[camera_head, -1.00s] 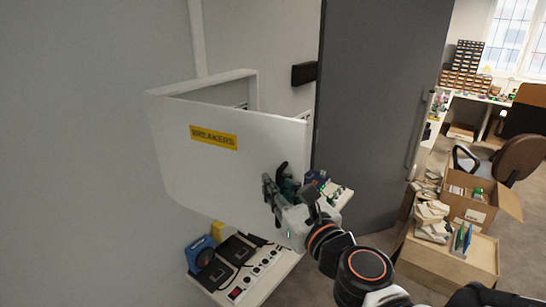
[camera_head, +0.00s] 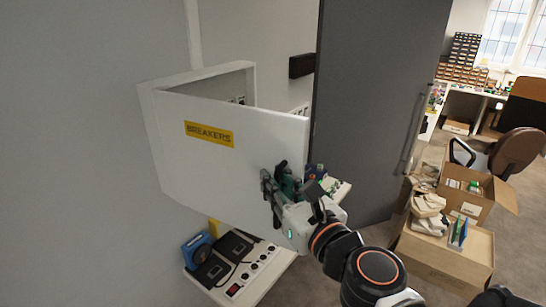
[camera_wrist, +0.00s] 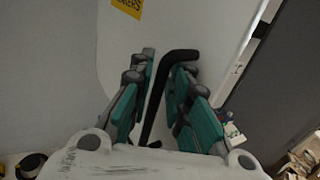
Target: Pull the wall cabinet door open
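The white wall cabinet (camera_head: 152,105) hangs on the grey wall. Its door (camera_head: 205,175), with a yellow BREAKERS label (camera_head: 209,134), stands partly open, and some of the inside shows above it. My gripper (camera_head: 270,190) is at the right part of the door's front face. In the wrist view a black bent handle (camera_wrist: 157,105) runs between the two teal-padded fingers of my gripper (camera_wrist: 165,72). The fingers stand apart with white door showing between them. The handle lies close to the right finger; whether they touch is unclear.
A shelf below (camera_head: 268,272) holds a power strip (camera_head: 250,270), dark devices and a blue item (camera_head: 197,250). A tall grey door (camera_head: 375,100) stands behind.

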